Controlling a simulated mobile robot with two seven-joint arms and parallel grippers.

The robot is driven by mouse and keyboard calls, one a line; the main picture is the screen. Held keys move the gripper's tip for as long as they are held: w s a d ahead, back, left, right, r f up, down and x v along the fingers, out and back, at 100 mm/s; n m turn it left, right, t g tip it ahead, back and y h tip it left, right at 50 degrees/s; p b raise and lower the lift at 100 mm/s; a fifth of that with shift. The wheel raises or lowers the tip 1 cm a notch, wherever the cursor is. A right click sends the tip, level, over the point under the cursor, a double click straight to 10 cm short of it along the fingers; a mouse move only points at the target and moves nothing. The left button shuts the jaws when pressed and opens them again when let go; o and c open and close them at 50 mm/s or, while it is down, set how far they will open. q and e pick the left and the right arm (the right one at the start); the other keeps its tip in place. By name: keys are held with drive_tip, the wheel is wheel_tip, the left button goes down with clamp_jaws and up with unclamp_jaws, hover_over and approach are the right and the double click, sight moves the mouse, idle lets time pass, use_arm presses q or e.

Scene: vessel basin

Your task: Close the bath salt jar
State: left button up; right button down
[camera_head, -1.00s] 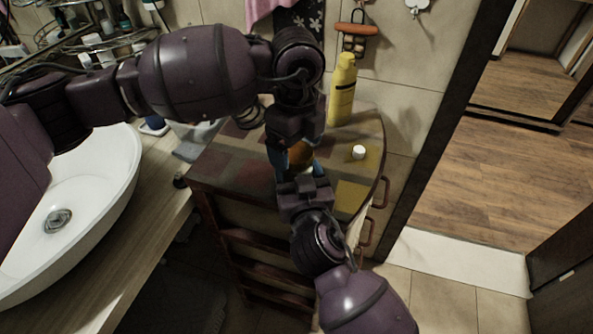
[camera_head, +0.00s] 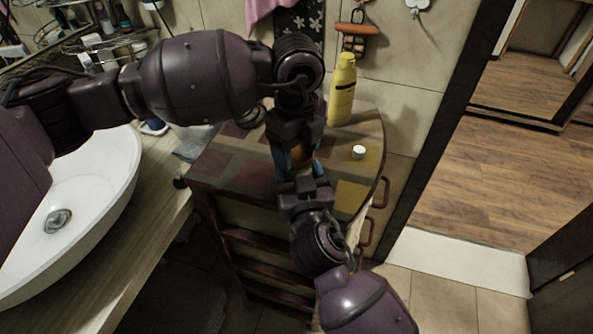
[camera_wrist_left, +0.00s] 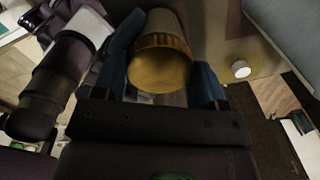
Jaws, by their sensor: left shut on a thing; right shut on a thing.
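The bath salt jar is mostly hidden between my two grippers above the cabinet top. Its brown, wood-like lid (camera_head: 301,155) shows between the fingers in the head view. In the left wrist view the round lid (camera_wrist_left: 160,70) faces the camera, with the paler jar body (camera_wrist_left: 163,24) behind it. I cannot tell whether the lid is fully seated. My left gripper (camera_head: 296,158) comes from above, its blue fingers on either side of the lid, shut on it. My right gripper (camera_head: 302,172) comes from the front and is shut on the jar, its grip partly hidden.
A tall yellow bottle (camera_head: 342,92) stands at the back of the cabinet top (camera_head: 235,160). A small white round item (camera_head: 358,152) lies right of the grippers. A white basin (camera_head: 85,205) is on the left. A tiled wall with a hanging rack (camera_head: 354,38) is behind.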

use_arm(q)
drive_tip(key=m, duration=0.6)
drive_tip(key=shift+m, duration=0.4)
drive_tip(key=m, duration=4)
drive_tip(key=shift+f, duration=0.1)
drive_tip(key=m, duration=0.6)
drive_tip(key=o, duration=1.1)
